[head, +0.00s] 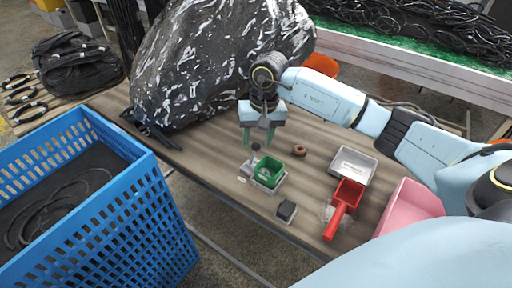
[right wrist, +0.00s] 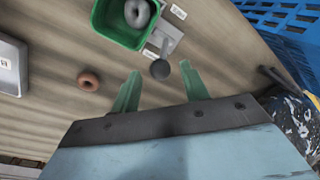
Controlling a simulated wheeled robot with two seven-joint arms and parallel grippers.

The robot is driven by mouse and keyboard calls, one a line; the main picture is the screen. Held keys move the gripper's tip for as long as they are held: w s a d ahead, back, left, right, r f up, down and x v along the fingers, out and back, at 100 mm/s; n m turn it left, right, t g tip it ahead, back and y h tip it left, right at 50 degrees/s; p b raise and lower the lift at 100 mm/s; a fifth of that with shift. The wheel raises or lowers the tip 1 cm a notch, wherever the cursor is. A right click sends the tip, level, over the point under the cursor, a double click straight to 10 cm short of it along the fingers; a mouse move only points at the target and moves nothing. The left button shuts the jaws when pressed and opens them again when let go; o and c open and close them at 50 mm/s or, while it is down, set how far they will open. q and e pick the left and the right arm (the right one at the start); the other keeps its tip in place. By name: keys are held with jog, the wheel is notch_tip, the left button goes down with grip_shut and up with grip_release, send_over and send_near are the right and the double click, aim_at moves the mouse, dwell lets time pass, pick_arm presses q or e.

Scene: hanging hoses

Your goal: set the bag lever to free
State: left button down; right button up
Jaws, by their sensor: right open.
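The lever has a dark round knob (head: 256,147), which also shows in the right wrist view (right wrist: 160,69). It stands on a small grey base (head: 263,184) beside a green bin (head: 268,171). Small white labels (right wrist: 178,11) lie by the base; their writing is too small to read. My right gripper (head: 258,142) is open, its green fingers pointing down over the lever. In the right wrist view the knob appears between the two fingertips; I cannot tell whether they touch it. My left gripper is not in view.
A large black-and-white sack (head: 215,60) stands behind. A brown ring (head: 299,151), white tray (head: 353,165), red scoop (head: 343,200), pink bin (head: 410,207) and dark block (head: 286,210) are on the wooden table. A blue crate (head: 165,215) stands at the left.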

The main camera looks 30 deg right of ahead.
aim_at(257, 142)
jog(key=shift+a+f, duration=0.2)
jog(key=shift+f, duration=1.3)
jog(key=shift+c, duration=0.2)
grip_shut()
